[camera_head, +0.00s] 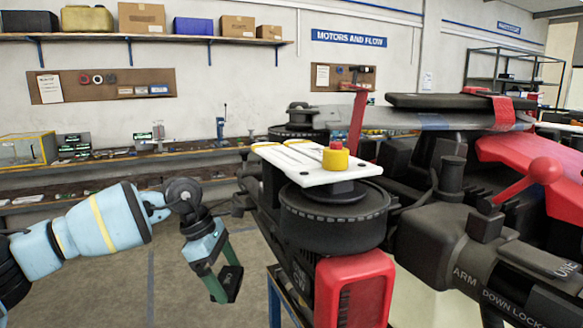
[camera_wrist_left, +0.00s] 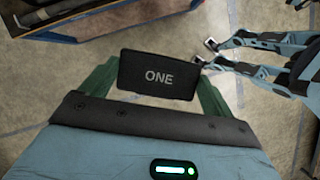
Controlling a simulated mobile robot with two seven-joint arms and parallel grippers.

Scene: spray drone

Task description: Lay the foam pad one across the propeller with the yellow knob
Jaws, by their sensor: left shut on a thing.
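My left gripper (camera_head: 224,288) hangs at lower left in the head view, left of and below the propeller. It is shut on foam pad one (camera_wrist_left: 158,75), a black rectangular pad marked ONE. The pad lies between the green fingers (camera_wrist_left: 158,88) in the left wrist view. In the head view the pad shows as a dark piece (camera_head: 231,282) between the fingers. The yellow knob (camera_head: 336,159), with a red top, sits on the white folded propeller (camera_head: 295,162) above a black round motor (camera_head: 335,218). The propeller's upper face is clear. My right gripper is not in view.
A dark pad (camera_head: 447,102) lies on another propeller (camera_head: 400,121) beside a red strap (camera_head: 503,113). A red lever (camera_head: 530,180) juts up at right. A red block (camera_head: 355,290) sits under the near motor. A cluttered workbench (camera_head: 120,160) runs behind. Floor shows at left.

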